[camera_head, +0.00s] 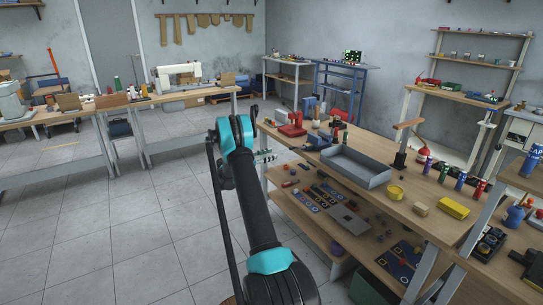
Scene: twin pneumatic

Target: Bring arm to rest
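My arm (262,215), black with teal joint covers, rises from the bottom centre of the head view. It leans slightly left up to a bent joint (240,132) in front of the near workbench's left end. I see nothing held.
The near workbench (425,202) stands close on the right, with a grey tray (355,167), a yellow block (453,209), cans and tools. Sewing tables (160,99) stand back left. The tiled floor (90,235) at left is clear.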

